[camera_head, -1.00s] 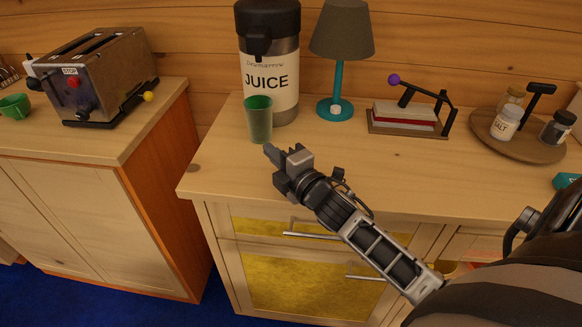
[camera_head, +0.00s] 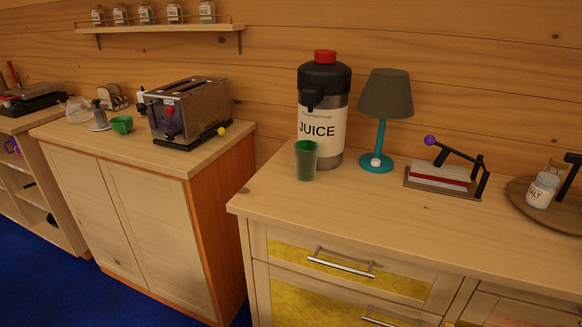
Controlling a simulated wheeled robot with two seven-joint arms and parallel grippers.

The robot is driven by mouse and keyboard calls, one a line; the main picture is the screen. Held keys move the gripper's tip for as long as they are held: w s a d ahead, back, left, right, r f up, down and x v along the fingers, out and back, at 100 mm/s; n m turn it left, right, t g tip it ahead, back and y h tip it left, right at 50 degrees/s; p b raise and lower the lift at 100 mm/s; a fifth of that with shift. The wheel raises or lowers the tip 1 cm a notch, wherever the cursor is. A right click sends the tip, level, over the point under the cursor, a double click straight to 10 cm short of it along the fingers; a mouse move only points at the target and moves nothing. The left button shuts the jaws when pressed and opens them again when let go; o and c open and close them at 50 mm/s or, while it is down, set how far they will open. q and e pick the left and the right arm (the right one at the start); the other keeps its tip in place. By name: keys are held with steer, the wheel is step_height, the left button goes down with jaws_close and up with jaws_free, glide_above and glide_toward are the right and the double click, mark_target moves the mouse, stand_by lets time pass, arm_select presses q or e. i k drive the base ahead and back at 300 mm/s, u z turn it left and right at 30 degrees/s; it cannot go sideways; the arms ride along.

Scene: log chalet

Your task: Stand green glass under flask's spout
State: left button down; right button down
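The green glass (camera_head: 306,161) stands upright on the wooden counter (camera_head: 350,215), in front of and slightly left of the flask. The flask (camera_head: 326,112) is a tall steel and black container with a red cap and a JUICE label. Its black spout (camera_head: 312,95) juts out on the front left, above the glass in the picture. The glass overlaps the lower left part of the flask; whether it is exactly below the spout is hard to tell from this angle. Neither of my grippers is in view.
A teal lamp (camera_head: 383,106) stands right of the flask, then a press with a purple knob (camera_head: 442,172) and a round board (camera_head: 522,193) with jars. A toaster (camera_head: 188,112) and green cup (camera_head: 122,125) sit on the left cabinet. The counter front is clear.

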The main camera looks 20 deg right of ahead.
mark_target(306, 152)
steer(key=u, duration=1.15)
steer(key=i, duration=1.85)
steer(key=z, duration=2.2)
